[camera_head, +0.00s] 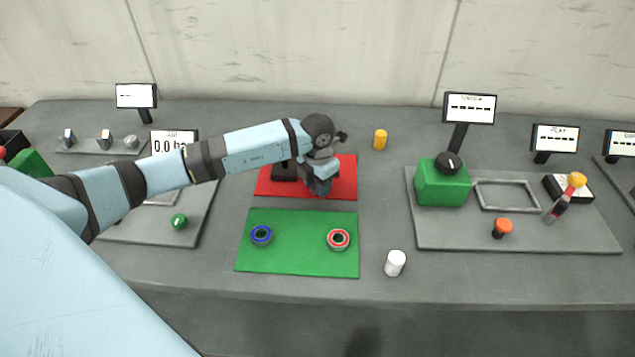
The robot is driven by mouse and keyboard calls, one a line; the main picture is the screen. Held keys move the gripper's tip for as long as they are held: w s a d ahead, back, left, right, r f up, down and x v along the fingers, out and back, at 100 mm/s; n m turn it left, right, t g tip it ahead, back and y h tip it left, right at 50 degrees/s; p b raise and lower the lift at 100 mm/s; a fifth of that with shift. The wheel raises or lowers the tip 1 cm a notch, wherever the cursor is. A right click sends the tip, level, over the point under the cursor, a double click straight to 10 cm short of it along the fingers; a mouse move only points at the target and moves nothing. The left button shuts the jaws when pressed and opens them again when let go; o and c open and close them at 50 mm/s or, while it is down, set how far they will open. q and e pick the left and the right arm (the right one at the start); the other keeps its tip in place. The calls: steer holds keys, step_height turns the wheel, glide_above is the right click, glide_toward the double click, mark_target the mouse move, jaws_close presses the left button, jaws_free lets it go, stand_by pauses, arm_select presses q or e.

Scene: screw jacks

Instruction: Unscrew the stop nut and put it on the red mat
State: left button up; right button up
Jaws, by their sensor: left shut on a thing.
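The red mat (343,166) lies in the middle of the table. My left arm reaches over it from the left, and my left gripper (320,190) is low over the mat. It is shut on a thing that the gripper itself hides. A dark block (284,172) stands on the mat just left of the gripper, partly covered by my arm. I cannot make out the stop nut. My right gripper does not show.
In front lies a green mat (300,262) with a blue-rimmed ring (261,235) and a red-rimmed ring (338,239). A yellow cylinder (380,140) and a white cylinder (395,263) stand nearby. A grey board (450,235) bears a green block (440,188) at right.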

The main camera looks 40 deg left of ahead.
arm_select(q)
steer(key=shift+f, duration=0.15)
steer(key=o, duration=1)
